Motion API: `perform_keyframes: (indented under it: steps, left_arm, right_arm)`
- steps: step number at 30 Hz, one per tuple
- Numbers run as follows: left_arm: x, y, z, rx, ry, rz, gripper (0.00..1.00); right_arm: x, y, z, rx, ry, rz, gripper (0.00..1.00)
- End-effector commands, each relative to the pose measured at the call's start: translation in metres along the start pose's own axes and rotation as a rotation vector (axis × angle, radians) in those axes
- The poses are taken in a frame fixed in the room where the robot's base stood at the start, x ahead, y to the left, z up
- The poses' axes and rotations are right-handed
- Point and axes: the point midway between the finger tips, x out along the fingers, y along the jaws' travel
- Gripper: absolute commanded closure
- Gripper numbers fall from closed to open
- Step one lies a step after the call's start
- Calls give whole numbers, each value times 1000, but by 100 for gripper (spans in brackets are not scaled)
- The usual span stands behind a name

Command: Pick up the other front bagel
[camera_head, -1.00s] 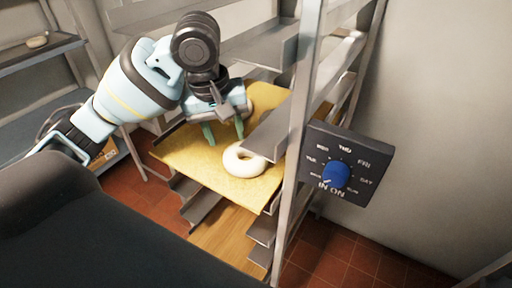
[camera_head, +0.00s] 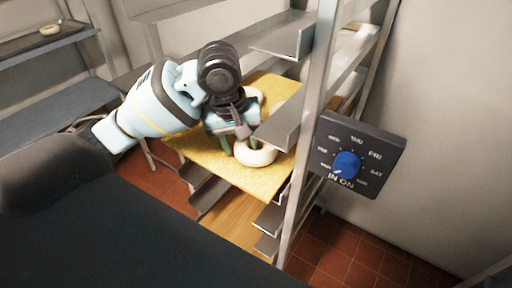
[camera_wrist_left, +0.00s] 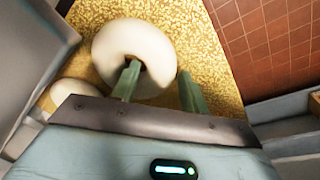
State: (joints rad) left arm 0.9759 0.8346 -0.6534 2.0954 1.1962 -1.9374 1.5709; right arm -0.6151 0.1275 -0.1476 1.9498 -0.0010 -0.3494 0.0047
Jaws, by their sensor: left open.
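The front bagel (camera_head: 262,157), pale and ring-shaped, lies on a yellow board (camera_head: 208,162) in the rack. It also shows in the left wrist view (camera_wrist_left: 108,45). My left gripper (camera_head: 234,146) is open at this bagel. In the wrist view (camera_wrist_left: 158,76) one green finger is over or in the bagel's hole and the other is outside its right side, so the ring's wall lies between them. I cannot tell how deep the fingers reach. Another bagel (camera_wrist_left: 77,92) lies beside it, partly hidden by the gripper; in the head view it is behind my wrist (camera_head: 254,95). My right gripper is out of view.
A metal rack post (camera_head: 312,110) and a shelf rail (camera_head: 283,124) stand close right of the bagel. A dark dial panel (camera_head: 385,150) with a blue knob is on the post. Another bagel (camera_head: 49,30) lies on a far-left shelf.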

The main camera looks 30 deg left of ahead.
Motion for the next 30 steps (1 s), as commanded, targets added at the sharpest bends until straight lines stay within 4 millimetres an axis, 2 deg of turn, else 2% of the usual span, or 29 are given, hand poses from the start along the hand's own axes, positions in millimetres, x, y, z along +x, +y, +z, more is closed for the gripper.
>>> perform_keyframes:
  steps: [4, 11, 19, 30]
  left_arm:
    - [11, 0, 0, 0, 0, 0, 55]
    - [12, 0, 0, 0, 0, 0, 55]
    - [13, 0, 0, 0, -2, -1, 89]
    - [12, -1, -2, 0, -3, -2, 89]
  right_arm:
    - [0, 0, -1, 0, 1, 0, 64]
    - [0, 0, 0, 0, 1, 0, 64]
    - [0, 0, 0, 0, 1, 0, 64]
    - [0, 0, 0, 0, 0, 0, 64]
